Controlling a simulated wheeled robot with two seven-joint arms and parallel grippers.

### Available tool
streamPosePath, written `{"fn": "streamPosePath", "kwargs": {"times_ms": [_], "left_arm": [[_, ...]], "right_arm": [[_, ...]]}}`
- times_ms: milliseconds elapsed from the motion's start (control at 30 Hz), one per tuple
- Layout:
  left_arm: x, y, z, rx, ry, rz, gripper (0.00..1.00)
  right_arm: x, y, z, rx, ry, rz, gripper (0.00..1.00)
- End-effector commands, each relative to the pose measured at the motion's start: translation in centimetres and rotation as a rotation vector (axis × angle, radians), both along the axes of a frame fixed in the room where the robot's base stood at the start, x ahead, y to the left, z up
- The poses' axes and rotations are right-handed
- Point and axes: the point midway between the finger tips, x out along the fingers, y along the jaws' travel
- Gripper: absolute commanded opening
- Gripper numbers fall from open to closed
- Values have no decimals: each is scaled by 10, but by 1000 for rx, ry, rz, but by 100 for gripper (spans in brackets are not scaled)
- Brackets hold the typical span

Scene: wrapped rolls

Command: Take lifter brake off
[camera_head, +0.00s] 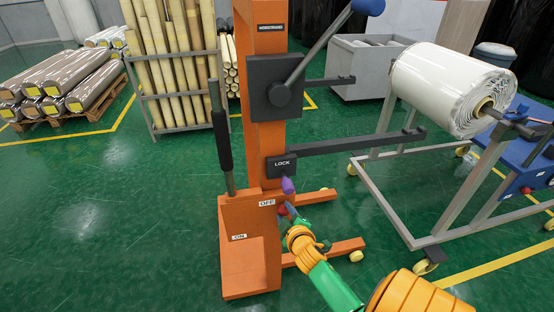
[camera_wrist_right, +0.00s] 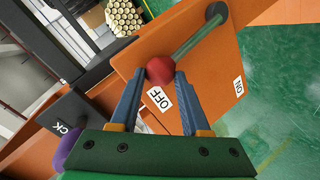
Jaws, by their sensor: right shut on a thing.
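The orange lifter (camera_head: 266,140) stands in the middle of the head view. Its brake lever (camera_wrist_right: 188,44) is a thin greenish rod with a red ball knob (camera_wrist_right: 158,69), running from a dark pivot on the orange side plate. The knob is beside the OFF label (camera_wrist_right: 160,97), which also shows in the head view (camera_head: 267,203). The ON label (camera_wrist_right: 238,86) is farther along the plate. My right gripper (camera_wrist_right: 159,80) is shut on the red knob, a fingertip on either side. In the head view my right gripper (camera_head: 289,212) partly hides the knob. My left gripper is out of view.
A purple knob (camera_head: 288,186) hangs below the LOCK box (camera_head: 281,165), just above my right gripper. A white wrapped roll (camera_head: 440,85) rests on a grey stand (camera_head: 440,222) at right. Green floor is open at left.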

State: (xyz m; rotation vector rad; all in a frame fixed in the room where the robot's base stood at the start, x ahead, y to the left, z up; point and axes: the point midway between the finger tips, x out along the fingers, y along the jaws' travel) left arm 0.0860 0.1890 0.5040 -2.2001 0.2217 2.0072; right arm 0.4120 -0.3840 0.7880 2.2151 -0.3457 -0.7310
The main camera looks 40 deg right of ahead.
Motion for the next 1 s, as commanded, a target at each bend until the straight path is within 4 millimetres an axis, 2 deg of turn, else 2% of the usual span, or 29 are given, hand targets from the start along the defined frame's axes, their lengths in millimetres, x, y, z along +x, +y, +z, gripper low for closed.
{"fn": "streamPosePath", "kwargs": {"times_ms": [33, 300, 833, 867, 933, 1000], "left_arm": [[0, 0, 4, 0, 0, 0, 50], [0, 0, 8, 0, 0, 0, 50], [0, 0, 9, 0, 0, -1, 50], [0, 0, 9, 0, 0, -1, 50], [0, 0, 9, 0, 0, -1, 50], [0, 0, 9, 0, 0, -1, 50]], "right_arm": [[-2, -6, 3, -14, 5, -4, 0], [-7, -15, 3, -19, 7, -3, 0], [-8, -15, 1, -14, 6, -3, 0], [-8, -15, 1, -13, 7, -2, 55], [-8, -14, 1, -13, 6, -2, 74], [-8, -14, 1, -12, 6, -1, 77]]}}
